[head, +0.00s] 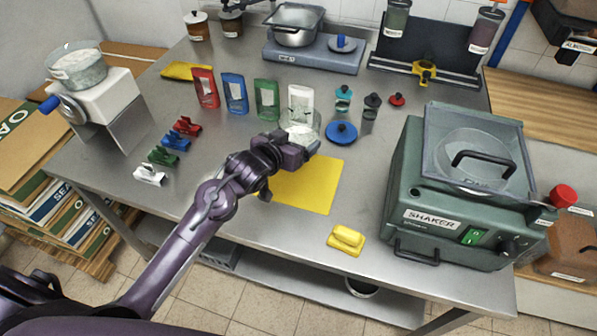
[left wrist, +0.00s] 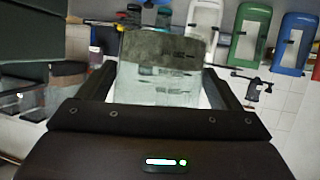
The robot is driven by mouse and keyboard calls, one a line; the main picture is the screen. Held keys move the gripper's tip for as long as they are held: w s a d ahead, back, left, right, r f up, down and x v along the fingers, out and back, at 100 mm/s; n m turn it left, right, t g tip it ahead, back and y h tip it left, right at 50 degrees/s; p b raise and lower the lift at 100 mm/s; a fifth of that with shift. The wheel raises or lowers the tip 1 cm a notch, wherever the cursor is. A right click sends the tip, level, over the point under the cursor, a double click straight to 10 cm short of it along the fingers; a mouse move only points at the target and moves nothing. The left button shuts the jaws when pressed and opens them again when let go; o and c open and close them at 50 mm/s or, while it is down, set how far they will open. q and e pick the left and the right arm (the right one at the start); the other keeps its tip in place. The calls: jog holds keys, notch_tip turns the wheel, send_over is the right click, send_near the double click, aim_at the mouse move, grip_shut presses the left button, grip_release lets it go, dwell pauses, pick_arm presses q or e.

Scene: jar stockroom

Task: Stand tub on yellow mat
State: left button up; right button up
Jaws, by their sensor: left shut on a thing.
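The yellow mat (head: 312,190) lies flat near the middle of the steel table, with its left part behind my left arm. My left gripper (head: 303,147) is at the mat's back edge in the picture. I cannot tell how high the tub is off the table. In the left wrist view the tub (left wrist: 160,75) sits between the two dark fingers. My right gripper is not in view.
A blue lid (head: 341,133) lies right of the tub. Red, blue, green and white holders (head: 266,98) stand behind it. A yellow block (head: 346,240) lies in front of the mat. The green shaker (head: 455,195) fills the right. Most of the mat is bare.

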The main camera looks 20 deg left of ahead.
pick_arm(q)
notch_tip(320, 180, down, 12)
jog(key=shift+w+d+f+p, duration=0.1)
jog(key=shift+f+p, duration=0.05)
jog(key=shift+p, duration=0.2)
jog(key=o, duration=0.9)
jog(key=shift+f, duration=0.15)
jog(key=shift+r, duration=0.2)
jog(key=b+v, duration=0.1)
jog(key=v, duration=1.1)
